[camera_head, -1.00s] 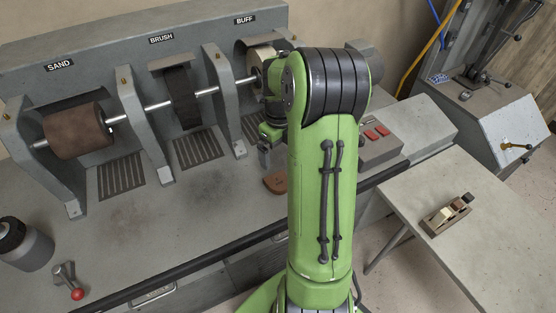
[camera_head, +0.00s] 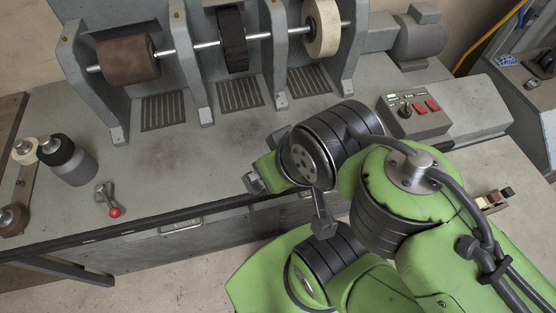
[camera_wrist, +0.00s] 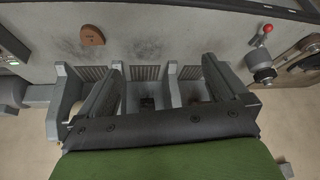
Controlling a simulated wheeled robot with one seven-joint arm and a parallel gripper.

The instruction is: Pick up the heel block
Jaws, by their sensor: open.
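The brown, rounded block that I take for the heel block (camera_wrist: 92,35) lies flat on the grey bench top, at the upper left of the wrist view. In the head view my arm hides it. My gripper (camera_wrist: 162,62) is open and empty, its two dark fingers spread above the machine's brackets and slotted grates. The block is apart from the fingers, beyond the left one in the wrist view. In the head view part of my gripper (camera_head: 254,183) shows over the front of the bench.
The sanding drum (camera_head: 129,58), brush wheel (camera_head: 232,40) and buff wheel (camera_head: 322,28) sit on a shaft between upright brackets. A control box (camera_head: 414,114) stands right. The bench middle is clear.

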